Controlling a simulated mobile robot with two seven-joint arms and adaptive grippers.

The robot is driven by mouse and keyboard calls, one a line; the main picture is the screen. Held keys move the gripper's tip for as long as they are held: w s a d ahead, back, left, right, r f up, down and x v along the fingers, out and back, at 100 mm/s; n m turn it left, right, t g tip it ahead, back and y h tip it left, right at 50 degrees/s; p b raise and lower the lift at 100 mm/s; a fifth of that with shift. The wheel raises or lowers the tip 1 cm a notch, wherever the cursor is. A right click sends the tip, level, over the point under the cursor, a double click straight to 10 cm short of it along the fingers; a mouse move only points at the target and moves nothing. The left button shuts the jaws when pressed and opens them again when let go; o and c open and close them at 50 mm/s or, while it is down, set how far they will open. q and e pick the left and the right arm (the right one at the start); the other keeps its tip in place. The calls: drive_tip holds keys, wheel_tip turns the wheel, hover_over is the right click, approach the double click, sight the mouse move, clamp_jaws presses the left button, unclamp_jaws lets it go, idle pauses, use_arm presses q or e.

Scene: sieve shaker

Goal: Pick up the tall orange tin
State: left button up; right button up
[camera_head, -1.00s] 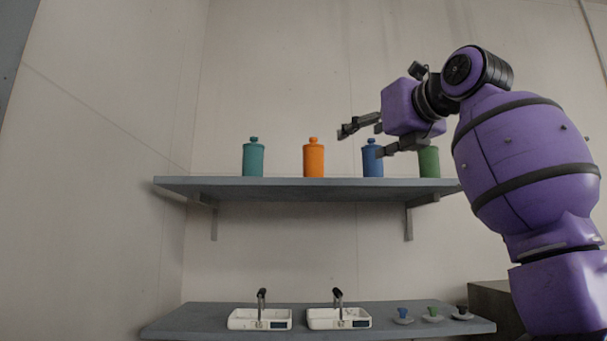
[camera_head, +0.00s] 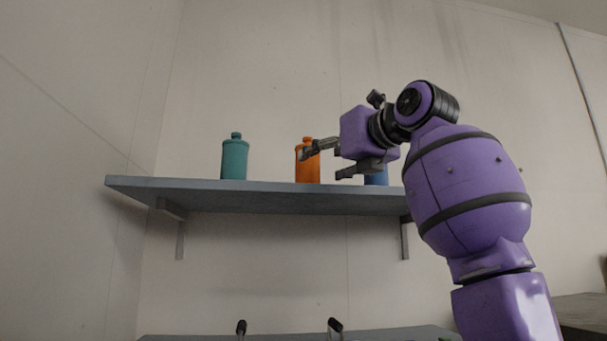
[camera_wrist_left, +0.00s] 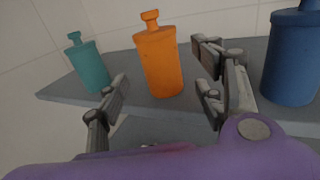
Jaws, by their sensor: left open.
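The orange tin (camera_head: 308,172) stands upright on the wall shelf, with a narrow neck and cap. One finger of my left gripper (camera_head: 326,163) crosses in front of its upper part in the head view. My left gripper is open and empty, its fingers pointing toward the tin. In the left wrist view the orange tin (camera_wrist_left: 160,66) shows between the two spread fingers (camera_wrist_left: 163,82), beyond their tips, with no clear contact. My right gripper is not in view.
A teal tin (camera_head: 235,160) stands left of the orange one, with clear shelf between. A blue tin (camera_head: 377,178) stands to the right, partly hidden by my gripper; it looms close right in the wrist view (camera_wrist_left: 291,62). The shelf's front edge (camera_head: 250,197) runs below.

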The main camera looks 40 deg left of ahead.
sight(314, 163)
use_arm(q)
drive_tip(key=p+x, duration=0.1)
drive_tip(key=x, duration=0.6)
drive_tip(key=shift+a+f, duration=0.1)
drive_tip(key=shift+f, duration=0.05)
drive_tip(key=shift+d, duration=0.2)
drive_tip(key=c, duration=0.5)
drive_tip(key=shift+a, duration=0.1)
drive_tip(key=c, duration=0.7)
drive_tip(key=shift+c, duration=0.2)
drive_tip(key=shift+r, duration=0.2)
